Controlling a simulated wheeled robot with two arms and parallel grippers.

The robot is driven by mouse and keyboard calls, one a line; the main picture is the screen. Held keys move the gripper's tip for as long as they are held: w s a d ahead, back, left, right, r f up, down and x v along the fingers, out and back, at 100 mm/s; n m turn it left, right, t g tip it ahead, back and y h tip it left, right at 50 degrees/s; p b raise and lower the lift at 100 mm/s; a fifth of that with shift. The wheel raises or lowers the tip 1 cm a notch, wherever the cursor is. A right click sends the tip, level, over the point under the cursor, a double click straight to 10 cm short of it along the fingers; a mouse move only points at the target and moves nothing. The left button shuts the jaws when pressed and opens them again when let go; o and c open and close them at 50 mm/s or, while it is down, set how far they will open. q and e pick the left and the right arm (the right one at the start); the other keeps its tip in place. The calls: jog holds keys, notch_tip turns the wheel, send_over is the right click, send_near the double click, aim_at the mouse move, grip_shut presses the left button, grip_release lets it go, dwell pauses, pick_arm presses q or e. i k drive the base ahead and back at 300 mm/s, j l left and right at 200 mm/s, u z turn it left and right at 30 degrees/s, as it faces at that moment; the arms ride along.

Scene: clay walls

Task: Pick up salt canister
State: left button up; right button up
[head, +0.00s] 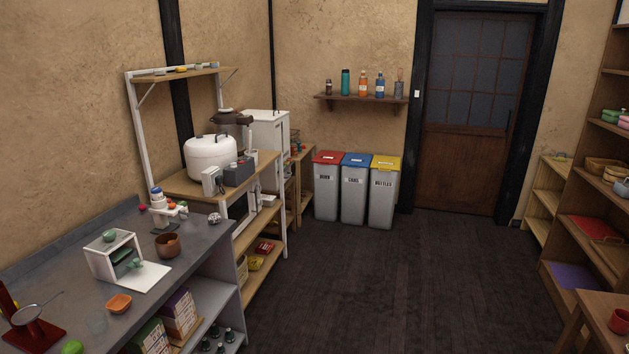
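No object in the head view can be clearly read as a salt canister. A small white canister with a blue top (157,196) stands at the far part of the grey counter (60,262), on or beside a small stand with red and orange items. Its label is too small to read. Neither of my grippers is in view.
A wooden shelf unit (178,184) carries a white cooker (209,157). Three bins (354,193) stand at the back. The dark floor (390,285) is clear.

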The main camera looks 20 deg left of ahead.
aim_at(156, 191)
jog(key=i+u, duration=0.2)
jog(key=i, duration=0.2)
jog(key=i+l+u, duration=0.2)
jog(key=i, duration=0.25)
jog(key=i+l+u, duration=0.2)
jog(key=i, duration=0.2)
jog(key=j, duration=0.1)
